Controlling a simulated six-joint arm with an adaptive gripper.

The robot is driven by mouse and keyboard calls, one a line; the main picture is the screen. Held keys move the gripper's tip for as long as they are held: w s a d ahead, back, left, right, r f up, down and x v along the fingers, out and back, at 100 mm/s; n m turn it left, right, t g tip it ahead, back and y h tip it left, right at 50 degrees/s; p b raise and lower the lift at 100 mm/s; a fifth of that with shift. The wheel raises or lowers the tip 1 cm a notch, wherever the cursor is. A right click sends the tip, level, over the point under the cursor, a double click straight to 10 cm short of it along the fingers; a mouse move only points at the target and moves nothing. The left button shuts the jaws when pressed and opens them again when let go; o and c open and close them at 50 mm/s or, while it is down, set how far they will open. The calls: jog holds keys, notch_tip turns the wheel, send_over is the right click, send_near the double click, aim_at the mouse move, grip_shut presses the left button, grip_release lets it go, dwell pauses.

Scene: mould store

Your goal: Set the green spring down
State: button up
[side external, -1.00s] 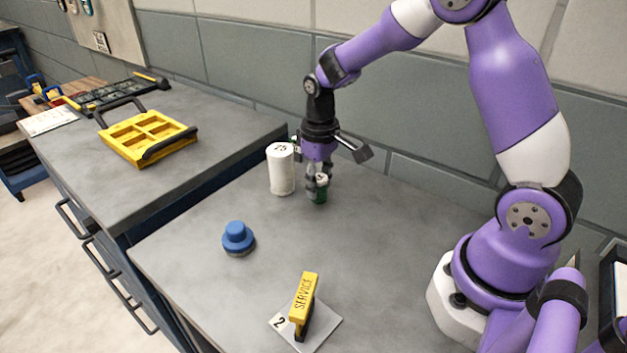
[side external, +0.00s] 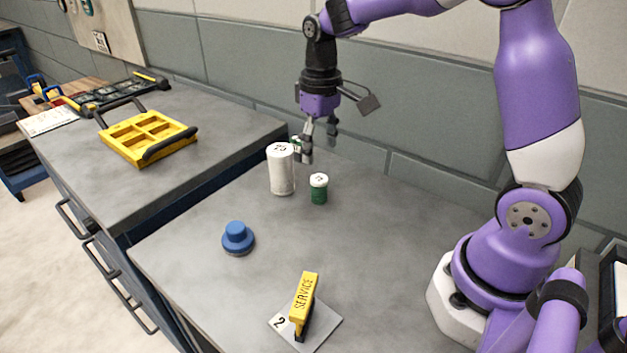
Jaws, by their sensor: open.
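The green spring (side external: 319,195) stands upright on the grey bench, a short green cylinder with a white marked top. It is just right of a taller white cylinder marked 25 (side external: 281,172), with a small gap between them. My gripper (side external: 318,156) is open and empty, pointing down above and slightly behind the spring, clear of it. Another small green and white thing (side external: 297,143) shows behind the white cylinder, mostly hidden by it and by my fingers.
A blue knobbed piece (side external: 237,238) stands at the bench's left. A yellow SERVICE block (side external: 303,300) stands on a plate marked 2 in front. A yellow compartment tray (side external: 149,137) lies on the left bench. The wall is close behind. The bench's middle is clear.

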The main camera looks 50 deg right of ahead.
jog(key=s+a+r+t, duration=0.2)
jog(key=s+r, duration=0.2)
jog(key=r, duration=0.3)
jog(key=s+a+t, duration=0.3)
jog(key=s, duration=0.5)
jog(key=shift+s+t, duration=0.3)
jog(key=shift+s, duration=0.05)
